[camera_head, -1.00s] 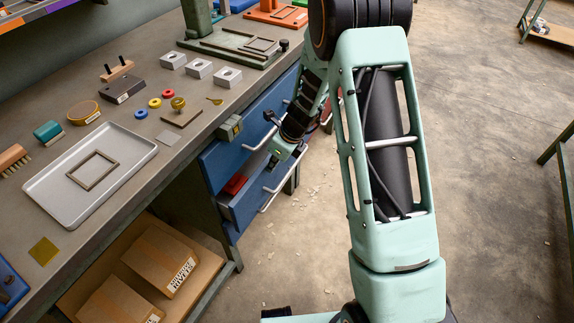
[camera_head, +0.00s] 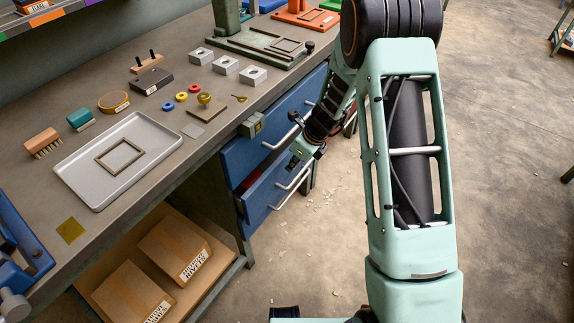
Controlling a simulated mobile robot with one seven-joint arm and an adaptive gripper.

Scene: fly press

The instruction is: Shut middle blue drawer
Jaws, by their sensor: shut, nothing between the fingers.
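The middle blue drawer (camera_head: 262,208) is under the bench and stands partly out, with a narrow opening at its top. A bit of something red (camera_head: 252,179) shows inside. Its silver bar handle (camera_head: 292,188) is on the front. My gripper (camera_head: 294,165) is shut and empty, at the upper part of this drawer's front, above the handle. My arm hides part of the drawer, and I cannot tell whether the fingers touch it. The upper blue drawer (camera_head: 240,158) above it looks shut, with its own bar handle (camera_head: 281,136).
The bench top (camera_head: 150,195) above holds a grey tray (camera_head: 75,165), small parts and a green press base (camera_head: 255,50). A small box-like fitting (camera_head: 251,125) sits at the bench edge. Cardboard boxes (camera_head: 172,248) lie on the lower shelf. The floor (camera_head: 320,240) right of the drawers is open.

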